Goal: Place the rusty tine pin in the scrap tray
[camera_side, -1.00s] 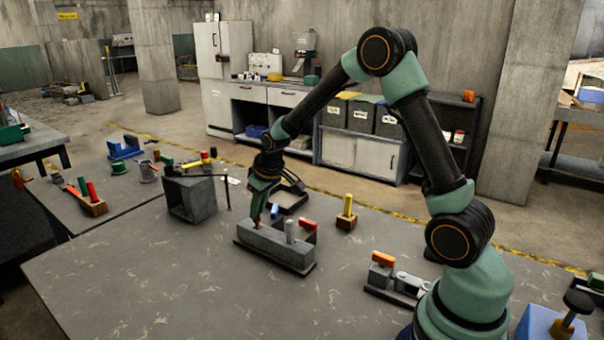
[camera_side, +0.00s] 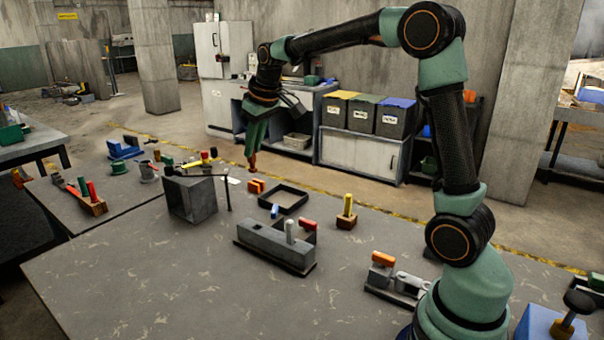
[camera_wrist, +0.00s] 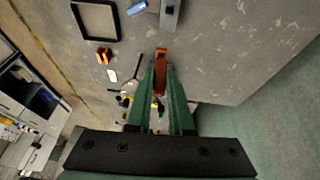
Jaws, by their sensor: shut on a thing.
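My gripper (camera_side: 252,148) is shut on the rusty tine pin (camera_side: 252,163), a short red-brown piece pointing down from the fingertips. The pin also shows between the green fingers in the wrist view (camera_wrist: 161,68). It is held in the air, clear of the bench. The scrap tray appears to be the shallow dark square-rimmed tray (camera_side: 299,204) on the bench, to the right of and below my gripper in the side view. In the wrist view the tray (camera_wrist: 117,20) is at upper left, apart from the pin. Its visible floor looks bare.
A grey slotted block (camera_side: 272,243) with an upright light-grey pin (camera_side: 290,231) stands nearer the camera. A blue piece (camera_side: 275,211) and orange pieces (camera_side: 256,186) lie by the tray. A grey open box (camera_side: 192,200) stands left; a yellow peg (camera_side: 348,205) stands right.

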